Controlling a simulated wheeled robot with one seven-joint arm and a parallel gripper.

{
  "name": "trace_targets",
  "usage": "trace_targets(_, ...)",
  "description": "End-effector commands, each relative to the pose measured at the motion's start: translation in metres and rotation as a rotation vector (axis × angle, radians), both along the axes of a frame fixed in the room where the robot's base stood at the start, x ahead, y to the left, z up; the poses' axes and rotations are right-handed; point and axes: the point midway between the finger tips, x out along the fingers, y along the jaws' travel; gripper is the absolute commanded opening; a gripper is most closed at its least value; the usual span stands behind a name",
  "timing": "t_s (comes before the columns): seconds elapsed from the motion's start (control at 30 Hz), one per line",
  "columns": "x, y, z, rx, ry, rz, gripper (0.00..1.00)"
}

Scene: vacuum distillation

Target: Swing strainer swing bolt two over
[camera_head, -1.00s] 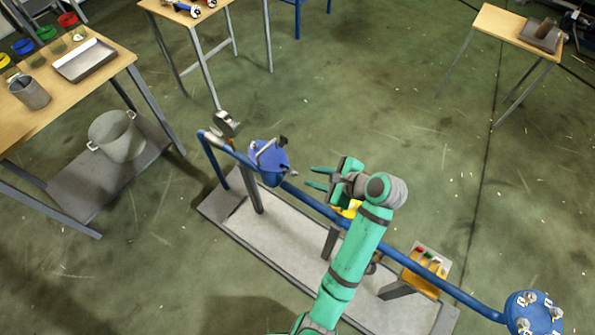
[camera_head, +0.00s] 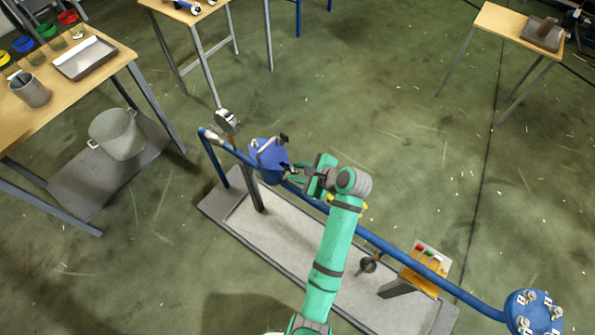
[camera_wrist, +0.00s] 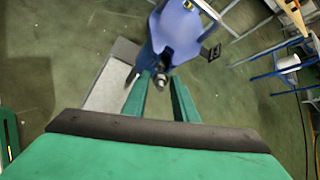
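The strainer (camera_head: 268,160) is a blue vessel on the blue pipe, with a metal bar and dark end pieces on its lid. It also shows in the wrist view (camera_wrist: 178,35). My gripper (camera_head: 296,172) is at the strainer's right side, fingers pointing at it. In the wrist view my two green fingers (camera_wrist: 161,82) are apart. A small grey metal bolt end (camera_wrist: 160,79), apparently a swing bolt, shows between or just beyond the fingertips. I cannot tell whether they touch it. A dark square end piece (camera_wrist: 210,53) sticks out on the right of the strainer.
The blue pipe (camera_head: 385,245) runs over a grey skid tray (camera_head: 285,245) to a blue flanged vessel (camera_head: 533,312) at lower right. A yellow box with buttons (camera_head: 428,262) stands beside the pipe. A wooden bench (camera_head: 100,35) is at left.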

Motion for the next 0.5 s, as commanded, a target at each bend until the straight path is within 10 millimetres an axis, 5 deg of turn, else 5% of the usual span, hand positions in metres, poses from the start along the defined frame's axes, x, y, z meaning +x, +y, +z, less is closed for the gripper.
trace_targets(0.03,0.0,0.0,0.0002,0.0,0.0,0.0,0.26)
trace_targets(0.17,0.0,-0.0001,0.0002,0.0,0.0,0.0,0.0)
trace_targets(0.5,0.0028,0.0039,0.0062,-0.077,0.054,0.005,0.0)
